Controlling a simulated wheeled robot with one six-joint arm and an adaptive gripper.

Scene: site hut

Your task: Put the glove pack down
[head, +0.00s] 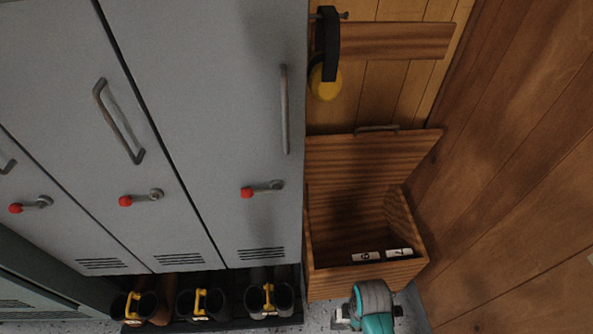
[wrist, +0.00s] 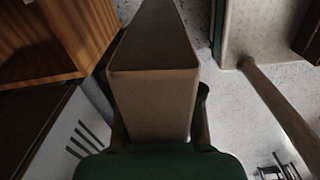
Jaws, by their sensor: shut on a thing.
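The glove pack (wrist: 152,98) is a tan, box-shaped block in the middle of the wrist view. My gripper (wrist: 158,92) is shut on it, with a dark finger along each side. The pack's far end narrows away toward the top of the view. What lies directly beneath the pack is hidden. In the head view only a teal and grey part of my arm shows at the bottom; the pack and fingers cannot be made out there.
Grey lockers (head: 210,120) with red-knobbed latches stand left, boots (head: 268,300) on a low rack below. An open-lidded wooden bin (head: 335,282) stands right of them, with white tags numbered 6 and 7 inside. Yellow-cupped ear defenders (head: 328,45) hang above. Speckled floor (wrist: 245,110) shows bare.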

